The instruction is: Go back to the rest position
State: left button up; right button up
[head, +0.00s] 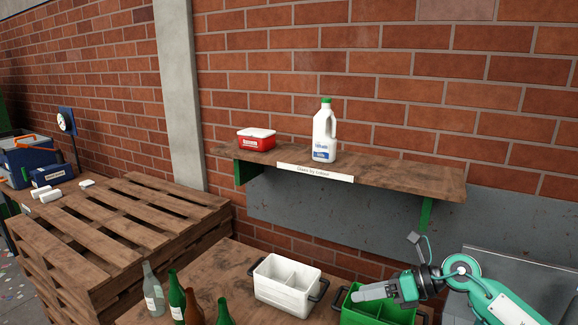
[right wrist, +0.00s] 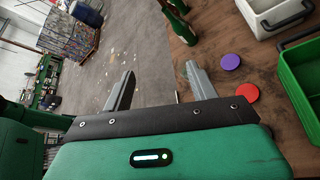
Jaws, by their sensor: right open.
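My right gripper (head: 375,292) shows at the lower right of the head view, above the green crate (head: 378,310). In the right wrist view my right gripper (right wrist: 160,88) has its two fingers apart with nothing between them. Past the fingers lie the floor and the edge of the wooden table. My left gripper is in neither view.
A white divided crate (head: 286,283) stands left of the green one. Several bottles (head: 177,296) stand at the table's front left. A purple disc (right wrist: 230,62) and a red disc (right wrist: 247,94) lie on the table. A shelf (head: 400,178) holds a milk jug (head: 324,133) and red tub (head: 256,140).

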jog(key=s+a+r+m+t+y, duration=0.3)
jog(key=a+r+m+t+y, duration=0.3)
jog(key=m, duration=0.3)
jog(key=s+d+f+m+t+h, duration=0.4)
jog(key=f+m+h, duration=0.4)
jog(key=m, duration=0.5)
jog(key=s+d+f+m+t+h, duration=0.1)
jog(key=d+f+m+t+h, duration=0.2)
jog(key=d+f+m+h, duration=0.6)
jog(key=s+a+f+m+g+h, duration=0.1)
jog(key=s+f+m+g, duration=0.5)
jog(key=s, duration=0.6)
jog(key=s+a+f+m+g, duration=0.1)
jog(key=s+f+m+g, duration=0.5)
jog(key=s, duration=0.6)
notch_tip(320, 180, down, 37)
jog(key=s+n+g+b, duration=0.1)
jog(key=s+g+b, duration=0.1)
jog(key=b, duration=0.3)
jog(key=s+d+f+b, duration=0.1)
jog(key=s+f+b, duration=0.1)
jog(key=s+f, duration=0.7)
jog(key=s+d+f+g+b, duration=0.1)
jog(key=s+d+f+b, duration=0.1)
jog(key=s+f, duration=0.8)
notch_tip(320, 180, down, 5)
jog(key=shift+d+r+h+b, duration=0.2)
jog(key=shift+d+h+b, duration=0.1)
jog(key=shift+b, duration=0.15)
